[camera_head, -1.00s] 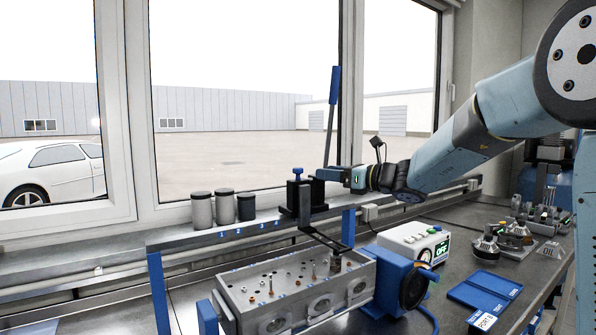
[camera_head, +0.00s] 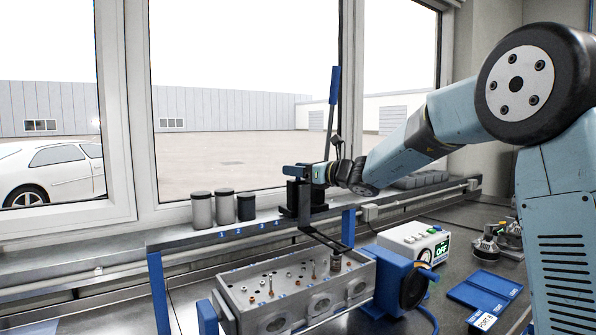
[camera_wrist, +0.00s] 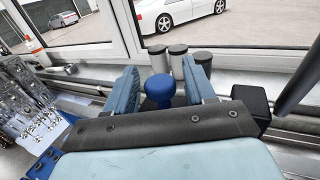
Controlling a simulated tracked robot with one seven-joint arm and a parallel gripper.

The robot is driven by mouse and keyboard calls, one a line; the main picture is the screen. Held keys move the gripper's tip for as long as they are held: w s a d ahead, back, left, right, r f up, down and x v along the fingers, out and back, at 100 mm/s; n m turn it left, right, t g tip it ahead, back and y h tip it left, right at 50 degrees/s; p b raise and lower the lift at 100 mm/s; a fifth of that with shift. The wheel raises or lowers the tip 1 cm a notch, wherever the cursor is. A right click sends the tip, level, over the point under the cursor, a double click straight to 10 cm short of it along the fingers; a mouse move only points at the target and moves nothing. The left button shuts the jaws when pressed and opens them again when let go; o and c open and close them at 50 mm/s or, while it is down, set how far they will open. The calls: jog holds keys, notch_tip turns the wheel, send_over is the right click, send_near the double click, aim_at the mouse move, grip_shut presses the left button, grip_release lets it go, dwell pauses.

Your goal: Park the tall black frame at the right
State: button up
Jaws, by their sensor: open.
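The tall black frame (camera_head: 303,205) stands on the rail behind the cylinder head (camera_head: 290,292), with a dark arm reaching forward over the head's right part. A long lever with a blue handle (camera_head: 333,86) rises beside it. The frame's blue knob (camera_wrist: 158,90) shows in the wrist view between my two fingers. My gripper (camera_wrist: 160,84) is open around the knob, with visible gaps on both sides. In the head view my gripper (camera_head: 292,171) is at the frame's top and hides the knob.
Three dark-lidded canisters (camera_head: 223,208) stand on the sill left of the frame. A white box with a lit display (camera_head: 414,243) and a blue tray (camera_head: 486,290) lie to the right. The blue-ended rail (camera_head: 250,232) runs behind the cylinder head.

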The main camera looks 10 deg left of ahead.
grip_shut()
dwell(0.4)
